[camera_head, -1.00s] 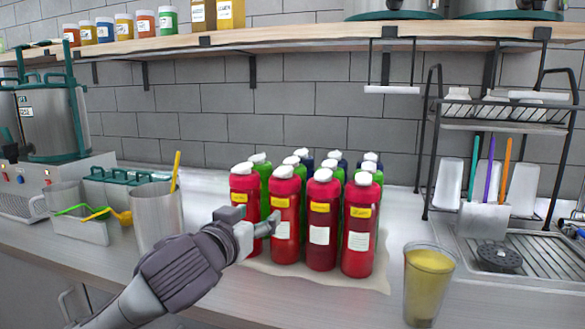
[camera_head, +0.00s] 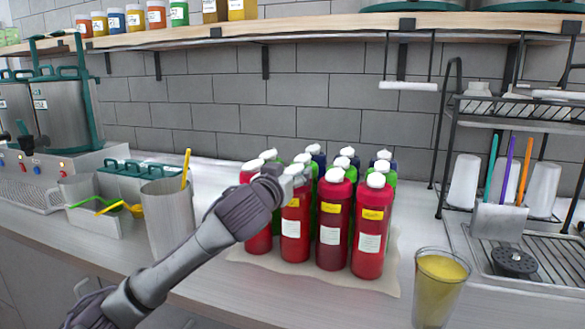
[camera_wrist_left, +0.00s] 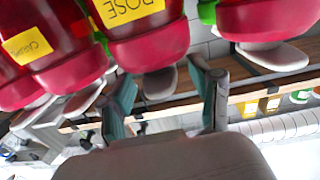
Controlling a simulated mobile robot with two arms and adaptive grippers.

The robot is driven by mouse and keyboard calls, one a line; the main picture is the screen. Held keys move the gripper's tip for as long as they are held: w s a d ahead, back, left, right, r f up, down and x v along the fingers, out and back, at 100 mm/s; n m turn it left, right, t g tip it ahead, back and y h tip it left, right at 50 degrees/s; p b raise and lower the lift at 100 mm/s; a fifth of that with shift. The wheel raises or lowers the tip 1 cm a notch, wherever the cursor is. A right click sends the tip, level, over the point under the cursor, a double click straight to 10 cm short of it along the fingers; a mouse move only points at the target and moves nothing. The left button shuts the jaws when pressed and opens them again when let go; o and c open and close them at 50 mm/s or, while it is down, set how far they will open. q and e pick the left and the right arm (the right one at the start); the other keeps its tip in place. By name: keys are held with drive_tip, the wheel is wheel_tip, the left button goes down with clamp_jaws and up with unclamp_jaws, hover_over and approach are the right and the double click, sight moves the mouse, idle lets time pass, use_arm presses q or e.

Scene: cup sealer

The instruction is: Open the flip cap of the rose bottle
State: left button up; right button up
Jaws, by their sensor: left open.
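Red bottles with white flip caps stand in the front row on the counter. The wrist view, upside down, shows the rose bottle (camera_wrist_left: 148,45) with a yellow "ROSE" label; its pale cap (camera_wrist_left: 160,84) lies between my finger tips. In the head view the rose bottle (camera_head: 295,232) appears to be second from the left; its label is too small to read there. My left gripper (camera_head: 290,178) is open at the top of this bottle, hiding its cap. Its two teal-padded fingers show in the wrist view (camera_wrist_left: 165,88). I cannot tell whether the fingers touch the cap, or whether it is lifted.
Neighbouring red bottles (camera_head: 333,225) (camera_head: 370,230) stand close by, with green and blue ones behind. A metal cup (camera_head: 168,215) is left of my arm, a yellow drink glass (camera_head: 440,285) at right. A shelf (camera_head: 330,30) runs above; a black rack (camera_head: 500,140) stands right.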

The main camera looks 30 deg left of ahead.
use_arm(q)
drive_tip(key=shift+w+a, duration=0.1)
drive_tip(key=shift+w, duration=0.35)
drive_tip(key=shift+c, duration=0.3)
clamp_jaws()
